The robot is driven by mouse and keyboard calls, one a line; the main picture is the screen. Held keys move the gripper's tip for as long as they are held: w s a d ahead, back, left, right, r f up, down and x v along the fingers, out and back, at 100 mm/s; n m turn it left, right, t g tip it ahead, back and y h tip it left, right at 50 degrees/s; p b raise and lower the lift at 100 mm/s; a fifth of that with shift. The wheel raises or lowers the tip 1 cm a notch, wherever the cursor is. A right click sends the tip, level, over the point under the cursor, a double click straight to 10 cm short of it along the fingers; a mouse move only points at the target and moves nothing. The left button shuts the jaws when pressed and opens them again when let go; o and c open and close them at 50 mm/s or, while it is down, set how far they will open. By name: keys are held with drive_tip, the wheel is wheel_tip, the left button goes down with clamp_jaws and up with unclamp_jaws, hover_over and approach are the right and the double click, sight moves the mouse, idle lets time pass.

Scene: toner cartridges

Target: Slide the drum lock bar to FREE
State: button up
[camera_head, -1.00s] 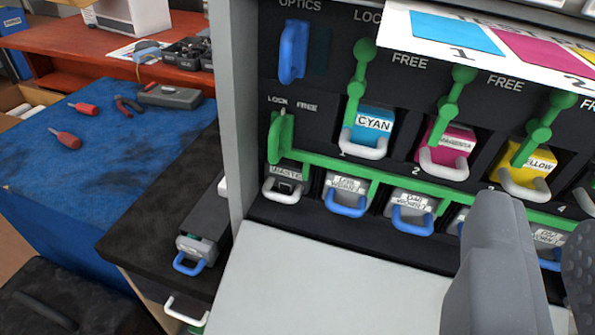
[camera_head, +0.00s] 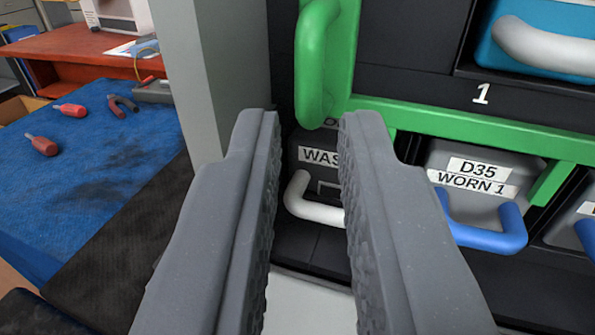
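The green drum lock bar (camera_head: 450,123) runs across the front of the drum row, with short green tabs hanging down. Its upright green handle (camera_head: 313,62) is at the left end, at the top of the view. My gripper (camera_head: 310,120) is open, one finger on each side of the handle's lower end in the picture. I cannot tell whether the handle is between the fingers in depth; no contact shows. The LOCK and FREE marks are out of view now.
A grey frame post (camera_head: 215,75) stands left. A blue cloth (camera_head: 80,170) holds tools.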

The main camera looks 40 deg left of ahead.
sight(304, 68)
drive_tip(key=p+x, duration=0.1)
drive_tip(key=x, duration=0.4)
drive_tip(key=shift+w+a+r, duration=0.1)
drive_tip(key=shift+r, duration=0.05)
drive_tip(key=shift+w+a, duration=0.15)
drive_tip(key=shift+w, duration=0.15)
drive_tip(key=shift+w+a, duration=0.1)
drive_tip(key=shift+a, duration=0.05)
drive_tip(key=shift+r, duration=0.25)
